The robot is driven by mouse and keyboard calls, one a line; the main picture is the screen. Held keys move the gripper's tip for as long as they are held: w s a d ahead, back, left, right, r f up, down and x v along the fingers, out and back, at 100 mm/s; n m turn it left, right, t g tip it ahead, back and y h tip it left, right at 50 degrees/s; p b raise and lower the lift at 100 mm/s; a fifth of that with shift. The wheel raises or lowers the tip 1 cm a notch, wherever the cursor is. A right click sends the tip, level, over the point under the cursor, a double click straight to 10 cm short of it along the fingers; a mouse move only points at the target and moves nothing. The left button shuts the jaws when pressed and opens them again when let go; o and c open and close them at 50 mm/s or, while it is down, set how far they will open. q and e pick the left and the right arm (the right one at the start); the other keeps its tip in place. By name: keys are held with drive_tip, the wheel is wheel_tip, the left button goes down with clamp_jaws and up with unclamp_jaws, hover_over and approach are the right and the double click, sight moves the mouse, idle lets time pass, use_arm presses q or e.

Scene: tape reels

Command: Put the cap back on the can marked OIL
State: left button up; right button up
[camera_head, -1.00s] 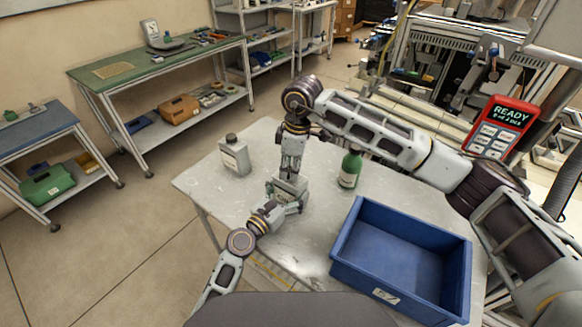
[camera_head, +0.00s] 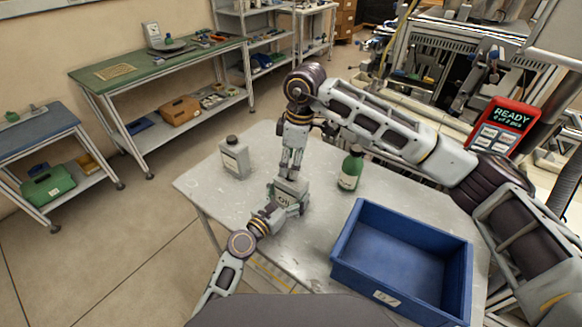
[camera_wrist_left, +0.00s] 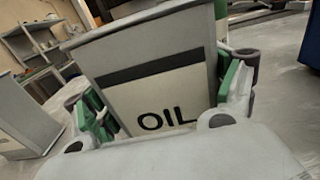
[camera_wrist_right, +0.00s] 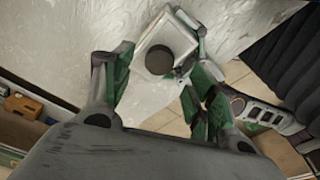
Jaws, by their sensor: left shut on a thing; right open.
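The grey can marked OIL (camera_wrist_left: 155,85) fills the left wrist view and stands on the table in the head view (camera_head: 289,189). My left gripper (camera_head: 279,201) is shut on its sides, one finger on each side. The dark round cap (camera_wrist_right: 159,60) shows on top of the can in the right wrist view; I cannot tell how fully it is seated. My right gripper (camera_wrist_right: 157,95) is open and empty, pointing down above the can, its fingers apart from the cap. In the head view the cap is hidden behind the right gripper (camera_head: 291,172).
A second grey can with a dark cap (camera_head: 234,158) stands on the table left of mine. A green bottle (camera_head: 350,169) stands right. A blue crate (camera_head: 345,262) occupies the table's front right. Bare tabletop (camera_head: 210,190) lies at left.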

wheel_tip(320, 180, up, 9)
drive_tip(key=d, duration=0.1)
drive_tip(key=shift+f, duration=0.15)
drive_tip(key=shift+s, duration=0.1)
use_arm(q)
drive_tip(key=o, duration=1.8)
drive_tip(key=shift+o, duration=0.2)
drive_tip(key=shift+a, duration=0.1)
drive_tip(key=shift+v, duration=5.9)
